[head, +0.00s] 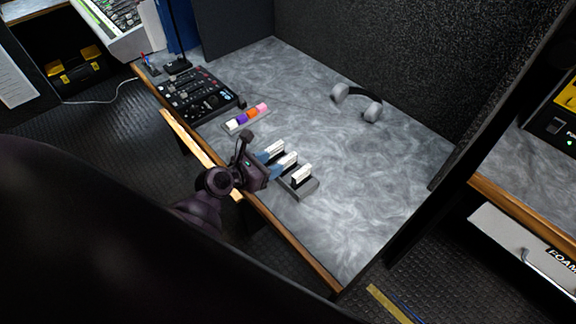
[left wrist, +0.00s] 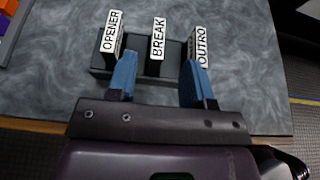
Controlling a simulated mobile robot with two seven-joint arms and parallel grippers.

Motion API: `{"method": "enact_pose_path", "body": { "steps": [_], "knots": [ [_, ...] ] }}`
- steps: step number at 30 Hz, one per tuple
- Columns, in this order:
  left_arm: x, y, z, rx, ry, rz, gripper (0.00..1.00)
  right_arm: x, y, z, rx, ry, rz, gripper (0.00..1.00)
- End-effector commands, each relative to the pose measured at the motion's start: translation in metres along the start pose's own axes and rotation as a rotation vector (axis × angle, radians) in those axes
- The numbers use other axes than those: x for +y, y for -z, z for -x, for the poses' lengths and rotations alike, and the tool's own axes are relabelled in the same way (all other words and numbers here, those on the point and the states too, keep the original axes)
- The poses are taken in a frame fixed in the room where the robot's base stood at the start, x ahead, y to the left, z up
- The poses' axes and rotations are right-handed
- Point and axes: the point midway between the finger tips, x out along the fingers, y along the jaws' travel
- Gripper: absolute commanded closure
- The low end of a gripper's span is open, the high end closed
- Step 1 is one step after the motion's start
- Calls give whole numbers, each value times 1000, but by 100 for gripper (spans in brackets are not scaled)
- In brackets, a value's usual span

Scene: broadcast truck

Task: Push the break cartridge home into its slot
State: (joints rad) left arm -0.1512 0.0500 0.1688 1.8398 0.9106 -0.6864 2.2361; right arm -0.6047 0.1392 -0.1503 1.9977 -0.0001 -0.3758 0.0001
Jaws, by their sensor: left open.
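The break cartridge (left wrist: 158,38) stands upright in the middle of a dark slotted rack (left wrist: 97,70), its white label facing my left wrist camera. The opener cartridge (left wrist: 111,32) stands to its left and the outro cartridge (left wrist: 201,45) to its right. In the head view the break cartridge (head: 288,160) is the middle white top on the rack (head: 306,190). My left gripper (left wrist: 159,78) is open and empty. Its blue fingers are spread in front of the rack, one on each side of the break cartridge's line. I cannot tell how deep the break cartridge sits. My right gripper is not in view.
A strip of coloured blocks (head: 246,118) and a black mixer (head: 198,95) lie left of the rack on the grey desk (head: 345,180). Headphones (head: 358,101) lie near the back wall. The desk right of the rack is clear. A wooden edge (head: 290,243) runs along the front.

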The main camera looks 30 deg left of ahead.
Motion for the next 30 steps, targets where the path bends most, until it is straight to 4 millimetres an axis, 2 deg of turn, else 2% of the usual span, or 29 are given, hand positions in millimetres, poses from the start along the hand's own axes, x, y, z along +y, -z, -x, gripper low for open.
{"method": "enact_pose_path", "body": {
  "steps": [3, 9, 15, 19, 23, 30],
  "knots": [
    [0, 1, -15, 0, 0, 0, 53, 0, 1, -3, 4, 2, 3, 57],
    [0, 2, -26, 2, -1, -3, 53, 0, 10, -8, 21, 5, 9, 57],
    [1, 6, -52, 3, 1, -3, 53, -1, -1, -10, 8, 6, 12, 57],
    [2, 5, -67, 3, -1, -4, 53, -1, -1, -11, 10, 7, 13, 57],
    [2, 4, -74, 2, -2, -4, 53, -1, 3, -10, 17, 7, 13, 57],
    [2, 3, -74, 1, -2, -4, 55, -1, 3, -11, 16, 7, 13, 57]
  ]
}}
